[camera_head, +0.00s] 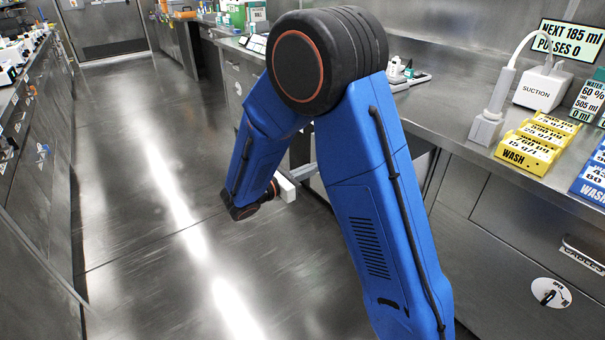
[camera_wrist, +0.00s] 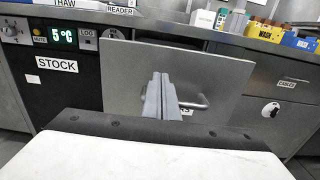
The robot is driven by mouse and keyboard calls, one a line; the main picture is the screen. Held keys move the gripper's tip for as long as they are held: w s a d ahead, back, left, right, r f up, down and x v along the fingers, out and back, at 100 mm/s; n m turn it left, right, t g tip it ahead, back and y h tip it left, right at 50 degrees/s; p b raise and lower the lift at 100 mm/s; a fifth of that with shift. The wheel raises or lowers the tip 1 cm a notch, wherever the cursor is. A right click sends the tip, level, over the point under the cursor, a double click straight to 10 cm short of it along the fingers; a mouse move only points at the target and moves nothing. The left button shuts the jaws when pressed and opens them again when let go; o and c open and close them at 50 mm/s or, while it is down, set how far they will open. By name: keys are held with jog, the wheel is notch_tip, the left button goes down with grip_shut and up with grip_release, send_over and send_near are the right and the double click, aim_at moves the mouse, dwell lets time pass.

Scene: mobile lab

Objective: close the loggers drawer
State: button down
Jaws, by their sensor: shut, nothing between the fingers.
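The loggers drawer shows in the wrist view as a plain grey front panel (camera_wrist: 125,62) with a bar handle (camera_wrist: 200,103). The panel stands forward of the counter face and overlaps the counter edge, so the drawer looks pulled out. Its label is mostly hidden behind my fingers; only the last letters show. My gripper (camera_wrist: 159,78) is shut and empty, its fingers pointing at the panel in front of the handle. I cannot tell whether they touch. In the head view my blue arm hides most of the drawer.
Left of the panel is a dark unit labelled STOCK (camera_wrist: 57,65) with a 5 °C display. To the right is a closed cables drawer (camera_wrist: 288,84). Wash racks (camera_head: 535,145) and a suction device (camera_head: 541,88) stand on the counter (camera_head: 440,120). The aisle floor (camera_head: 140,200) is clear.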

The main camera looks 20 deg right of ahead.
jog(key=shift+x, duration=1.95)
jog(key=x, duration=3.1)
jog(key=v, duration=1.4)
jog(key=shift+a, duration=0.25)
